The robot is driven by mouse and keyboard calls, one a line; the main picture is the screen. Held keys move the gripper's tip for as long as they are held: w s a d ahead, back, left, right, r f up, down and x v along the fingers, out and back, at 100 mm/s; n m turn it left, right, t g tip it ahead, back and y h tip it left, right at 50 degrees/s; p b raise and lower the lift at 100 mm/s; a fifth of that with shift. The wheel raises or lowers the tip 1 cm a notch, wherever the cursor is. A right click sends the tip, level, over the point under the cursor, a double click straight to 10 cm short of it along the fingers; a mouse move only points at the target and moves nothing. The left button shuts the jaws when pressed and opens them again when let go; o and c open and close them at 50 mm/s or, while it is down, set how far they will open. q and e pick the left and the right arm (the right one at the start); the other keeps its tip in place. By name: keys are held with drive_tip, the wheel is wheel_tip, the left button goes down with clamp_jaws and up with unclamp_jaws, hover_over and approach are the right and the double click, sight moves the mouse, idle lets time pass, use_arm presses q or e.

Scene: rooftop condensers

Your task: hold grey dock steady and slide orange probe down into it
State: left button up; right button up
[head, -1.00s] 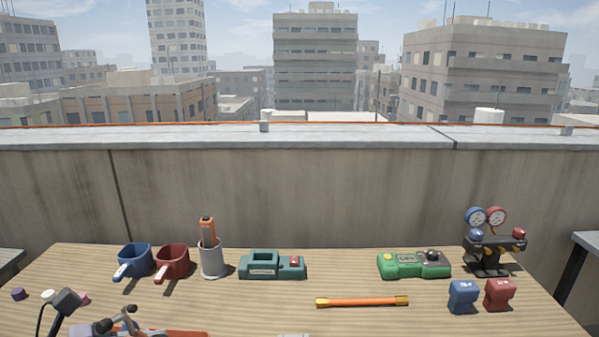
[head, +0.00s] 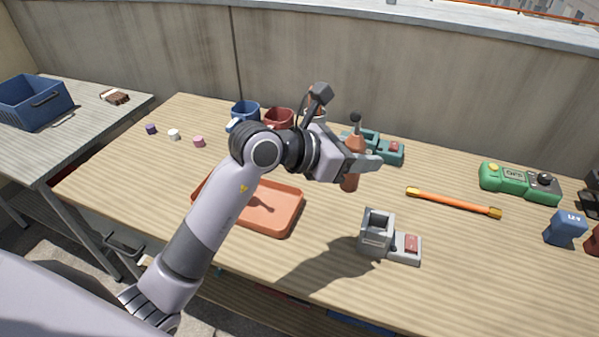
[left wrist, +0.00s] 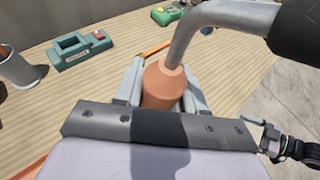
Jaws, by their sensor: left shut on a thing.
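My left gripper (head: 366,163) is shut on the orange probe (head: 350,178) and holds it in the air over the table. The probe is upright, with a brown-orange body and a dark knob on top. The left wrist view shows the probe body (left wrist: 163,88) between both fingers, its grey bent tube rising to a black end. The grey dock (head: 375,238) stands on the table to the lower right of the probe, apart from it. It has an open-topped socket and a red button on its low side part. My right gripper is in neither current view.
An orange tray (head: 282,222) lies behind my left arm. An orange rod (head: 453,202) and green meter (head: 520,183) lie to the right. Table around the grey dock is clear.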

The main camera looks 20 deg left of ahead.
use_arm(q)
drive_tip(key=w+d+r, duration=0.2)
drive_tip(key=d+r, duration=0.3)
drive_tip(key=d, duration=0.2)
wheel_tip(320, 180, down, 11)
drive_tip(key=shift+n+t, duration=0.3)
wheel_tip(320, 180, up, 12)
idle(0.8)
use_arm(e)
drive_tip(key=shift+c, duration=0.2)
